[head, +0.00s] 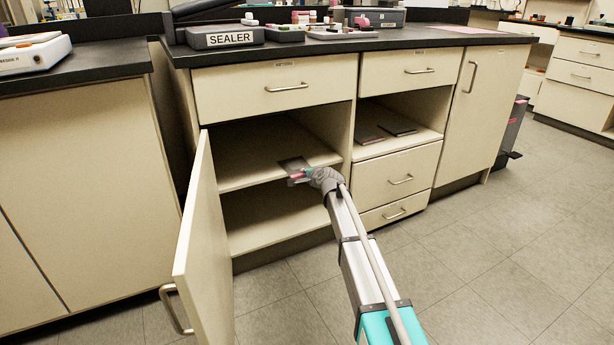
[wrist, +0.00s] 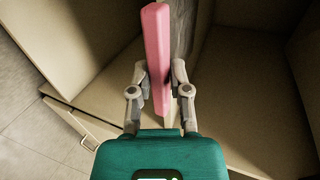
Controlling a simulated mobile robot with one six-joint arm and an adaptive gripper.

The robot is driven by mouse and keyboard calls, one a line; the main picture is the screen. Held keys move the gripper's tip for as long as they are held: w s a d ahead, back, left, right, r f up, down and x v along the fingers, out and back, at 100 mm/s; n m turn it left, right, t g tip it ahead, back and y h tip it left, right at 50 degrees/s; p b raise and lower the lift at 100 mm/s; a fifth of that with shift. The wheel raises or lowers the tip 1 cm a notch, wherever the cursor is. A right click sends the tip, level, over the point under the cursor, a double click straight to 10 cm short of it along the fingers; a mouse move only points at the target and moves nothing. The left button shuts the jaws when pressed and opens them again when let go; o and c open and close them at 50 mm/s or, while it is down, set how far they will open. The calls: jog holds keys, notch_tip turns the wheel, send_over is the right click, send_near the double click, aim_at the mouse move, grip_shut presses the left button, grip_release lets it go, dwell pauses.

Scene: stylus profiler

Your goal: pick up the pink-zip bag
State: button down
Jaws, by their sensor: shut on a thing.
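The pink-zip bag shows in the wrist view as a long pink zip bar (wrist: 158,45) with a greyish, see-through sheet (wrist: 183,35) beside it. My gripper (wrist: 160,75) has one finger on each side of the pink bar and is shut on it. In the head view, my gripper (head: 309,178) is at the front of the open cupboard, near the edge of its middle shelf (head: 240,175). The pink zip (head: 298,179) shows at its fingertips, and a small dark grey sheet (head: 292,163) shows just behind. I cannot tell whether the bag touches the shelf.
The cupboard door (head: 205,240) stands open on the left. Dark flat items (head: 398,128) lie on the neighbouring right shelf. Drawers (head: 397,180) are below that. The countertop above holds a box labelled SEALER (head: 225,38) and small items. The floor (head: 480,240) at right is clear.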

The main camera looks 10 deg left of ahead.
jog(key=shift+r+p, duration=1.3)
jog(key=p+v, duration=0.5)
jog(key=v, duration=0.9)
jog(key=shift+s+d+f, duration=0.25)
jog(key=shift+s+d, duration=0.1)
jog(key=shift+s, duration=0.05)
jog(key=c, duration=1.2)
grip_release()
grip_shut()
